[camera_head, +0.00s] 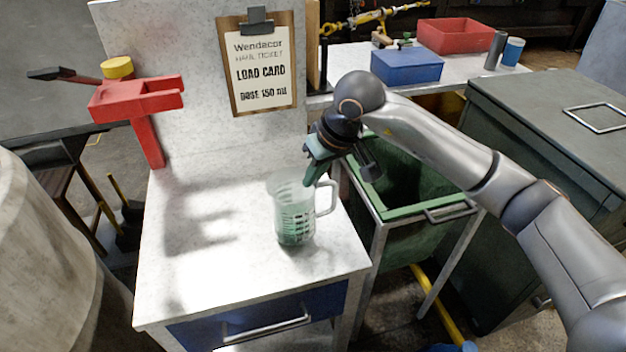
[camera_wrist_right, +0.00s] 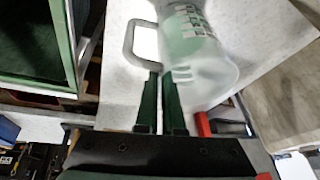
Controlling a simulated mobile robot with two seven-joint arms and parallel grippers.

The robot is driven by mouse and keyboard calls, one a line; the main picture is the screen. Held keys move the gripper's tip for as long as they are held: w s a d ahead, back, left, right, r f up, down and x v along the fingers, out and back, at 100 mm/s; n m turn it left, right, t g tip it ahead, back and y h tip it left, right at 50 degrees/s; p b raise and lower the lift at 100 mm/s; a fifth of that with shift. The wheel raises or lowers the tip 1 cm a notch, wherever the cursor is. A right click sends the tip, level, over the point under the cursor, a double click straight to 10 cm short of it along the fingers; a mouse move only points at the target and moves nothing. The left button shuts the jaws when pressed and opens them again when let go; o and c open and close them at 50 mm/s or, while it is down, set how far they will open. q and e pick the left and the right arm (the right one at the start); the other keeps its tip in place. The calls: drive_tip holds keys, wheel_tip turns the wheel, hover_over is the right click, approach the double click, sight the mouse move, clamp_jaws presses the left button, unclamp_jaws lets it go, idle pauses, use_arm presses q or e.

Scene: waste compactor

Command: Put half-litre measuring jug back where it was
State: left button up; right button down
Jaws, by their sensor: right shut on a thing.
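The half-litre measuring jug (camera_head: 292,210) is clear, with dark graduation marks, a pale handle and green in its lower part. It appears upright at the right side of the pale worktop (camera_head: 200,250); I cannot tell whether its base touches. My right gripper (camera_head: 312,178) reaches down at the jug's upper rim, beside the handle, and is shut on the jug. In the right wrist view, the two green fingers (camera_wrist_right: 162,80) lie close together where the handle meets the jug (camera_wrist_right: 205,60). The exact contact is hard to see. My left gripper is not in view.
A red stand (camera_head: 145,110) with a yellow top is at the worktop's back left. A load card (camera_head: 262,62) reading "Dose 150 ml" hangs on the back panel. A green-rimmed bin (camera_head: 440,212) stands right of the worktop. The worktop's left and front are clear.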

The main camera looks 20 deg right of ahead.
drive_tip(key=shift+f, duration=0.7)
drive_tip(key=shift+f, duration=0.2)
drive_tip(key=c, duration=1)
unclamp_jaws()
drive_tip(key=shift+c, duration=0.2)
